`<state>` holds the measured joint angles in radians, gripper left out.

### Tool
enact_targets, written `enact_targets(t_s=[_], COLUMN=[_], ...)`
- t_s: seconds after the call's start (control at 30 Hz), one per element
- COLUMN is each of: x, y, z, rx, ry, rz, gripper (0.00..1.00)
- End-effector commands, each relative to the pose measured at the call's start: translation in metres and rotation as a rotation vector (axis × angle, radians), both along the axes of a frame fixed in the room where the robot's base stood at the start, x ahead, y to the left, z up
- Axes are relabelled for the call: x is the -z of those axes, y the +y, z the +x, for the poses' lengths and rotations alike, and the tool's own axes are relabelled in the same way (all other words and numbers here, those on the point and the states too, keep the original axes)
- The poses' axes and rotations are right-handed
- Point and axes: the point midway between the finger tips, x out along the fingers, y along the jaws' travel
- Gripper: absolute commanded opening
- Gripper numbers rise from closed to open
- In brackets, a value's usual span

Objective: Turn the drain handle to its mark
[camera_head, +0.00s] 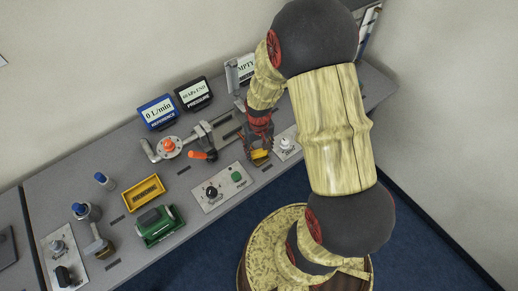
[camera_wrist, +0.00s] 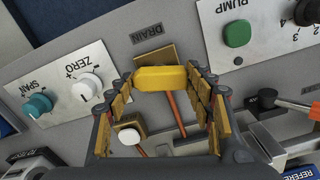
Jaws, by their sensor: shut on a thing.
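The drain handle is a yellow bar (camera_wrist: 160,78) below the DRAIN label (camera_wrist: 148,33) in the wrist view. My gripper (camera_wrist: 160,84) has its gold-padded fingers at the two ends of the bar and is shut on it. A brass-coloured piece shows just behind the bar, and thin orange-red strips run from it toward the palm. I cannot tell which of these is the mark. In the head view my gripper (camera_head: 260,150) is down at the table, with the yellow handle (camera_head: 260,156) at its tips, partly covered by the fingers.
A ZERO/SPAN knob plate (camera_wrist: 62,92) lies left of the gripper in the wrist view, and a PUMP plate with a green button (camera_wrist: 237,33) lies right. An orange-tipped lever (camera_head: 202,155), gauge displays (camera_head: 157,112) and a yellow tray (camera_head: 144,192) stand farther left in the head view.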

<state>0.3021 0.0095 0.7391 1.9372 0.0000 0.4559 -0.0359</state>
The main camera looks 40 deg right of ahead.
Motion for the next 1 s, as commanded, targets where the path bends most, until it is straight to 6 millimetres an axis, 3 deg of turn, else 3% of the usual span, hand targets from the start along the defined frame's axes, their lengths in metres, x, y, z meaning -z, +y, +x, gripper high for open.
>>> enact_targets(t_s=[0.43,1.0], x=[-0.0003,0.0000], y=[-0.0001,-0.0001], z=[0.0003,0.0004], rx=[-0.263,-0.318], ry=[0.000,-0.001], rz=[0.000,0.000], gripper=[0.27,0.27])
